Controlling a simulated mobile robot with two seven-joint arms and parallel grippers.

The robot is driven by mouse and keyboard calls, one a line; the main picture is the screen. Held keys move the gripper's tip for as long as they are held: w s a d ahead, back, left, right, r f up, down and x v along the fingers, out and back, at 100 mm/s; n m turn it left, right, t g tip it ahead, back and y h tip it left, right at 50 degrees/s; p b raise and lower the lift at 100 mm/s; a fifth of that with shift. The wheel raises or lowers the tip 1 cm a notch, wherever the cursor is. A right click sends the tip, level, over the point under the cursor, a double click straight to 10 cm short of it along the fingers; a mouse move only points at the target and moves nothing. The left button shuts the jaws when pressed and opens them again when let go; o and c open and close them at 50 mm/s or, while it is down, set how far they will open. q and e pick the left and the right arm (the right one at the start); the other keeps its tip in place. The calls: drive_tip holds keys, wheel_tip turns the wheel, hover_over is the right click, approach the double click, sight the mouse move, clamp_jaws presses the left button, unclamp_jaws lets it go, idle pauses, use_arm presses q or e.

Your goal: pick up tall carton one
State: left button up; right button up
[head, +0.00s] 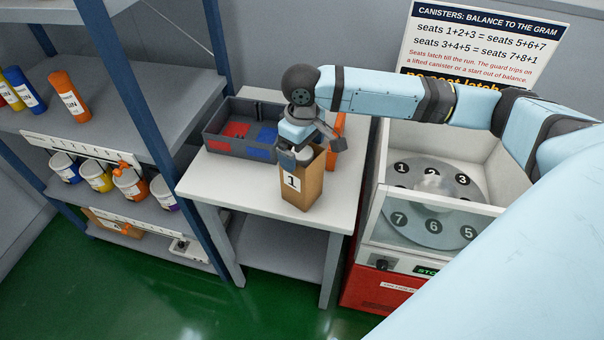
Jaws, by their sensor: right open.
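Tall carton one (301,188) is a brown, upright box with a black 1 on a white label. It stands near the front right of the white table (230,185). My right gripper (311,151) is open and points down at the top of the carton. Its fingers overlap the carton's upper end in the head view and hide part of the top. I cannot tell whether they touch it. My left gripper is not in view.
A grey divided bin (222,145) with red and blue pieces stands behind on the table. An orange object (334,155) is partly hidden behind the gripper. Right is a machine with a numbered round plate (432,203); left is a shelf (105,128) with bottles and tubs.

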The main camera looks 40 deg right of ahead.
wheel_tip(320, 180, down, 4)
drive_tip(key=shift+r, duration=0.15)
drive_tip(key=shift+w, duration=0.1)
drive_tip(key=c, duration=1)
drive_tip(key=shift+r, duration=0.1)
